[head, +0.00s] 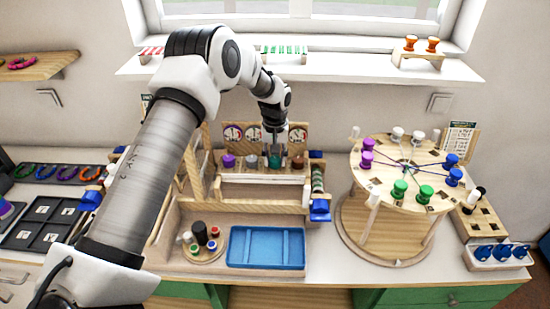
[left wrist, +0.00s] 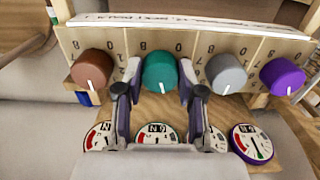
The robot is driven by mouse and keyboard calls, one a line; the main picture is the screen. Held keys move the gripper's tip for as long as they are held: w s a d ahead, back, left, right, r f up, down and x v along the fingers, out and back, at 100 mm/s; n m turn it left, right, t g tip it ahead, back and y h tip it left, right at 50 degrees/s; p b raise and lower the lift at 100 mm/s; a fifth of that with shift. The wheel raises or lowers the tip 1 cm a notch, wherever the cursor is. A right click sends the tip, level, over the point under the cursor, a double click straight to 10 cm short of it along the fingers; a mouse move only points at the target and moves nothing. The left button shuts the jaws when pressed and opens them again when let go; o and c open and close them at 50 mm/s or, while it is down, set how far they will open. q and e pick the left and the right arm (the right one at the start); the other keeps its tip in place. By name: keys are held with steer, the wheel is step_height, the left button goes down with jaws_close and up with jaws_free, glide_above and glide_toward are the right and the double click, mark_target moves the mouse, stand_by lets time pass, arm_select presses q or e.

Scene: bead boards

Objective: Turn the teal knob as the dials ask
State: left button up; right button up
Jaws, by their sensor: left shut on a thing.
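The teal knob (head: 275,161) sits in a row with the brown, grey and purple knobs on the wooden board. In the left wrist view the teal knob (left wrist: 160,70) has a white pointer mark at the bottom of its face. My left gripper (head: 274,148) is shut on it, with a finger on each side in the left wrist view (left wrist: 158,82). Round dials (left wrist: 251,142) with red and green marks stand by the knobs. In the head view the purple knob's dial (head: 233,133) shows; my gripper partly covers the teal one's. My right gripper is not in view.
The grey knob (left wrist: 227,75) and brown knob (left wrist: 93,68) stand close beside my fingers, and the purple knob (left wrist: 282,77) is farther right. A blue tray (head: 266,246) lies in front. A round peg table (head: 365,204) stands to the right.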

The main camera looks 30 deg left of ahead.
mark_target(275, 158)
arm_select(q)
steer(key=shift+s+f+m, duration=0.1)
steer(key=shift+f+m, duration=0.1)
steer(key=shift+m, duration=1.2)
steer(key=o, duration=1.1)
steer(key=shift+o, duration=0.2)
steer(key=shift+w+f, duration=0.1)
steer(key=shift+w, duration=0.2)
step_height(275, 158, up, 12)
steer(key=shift+w+a, duration=0.1)
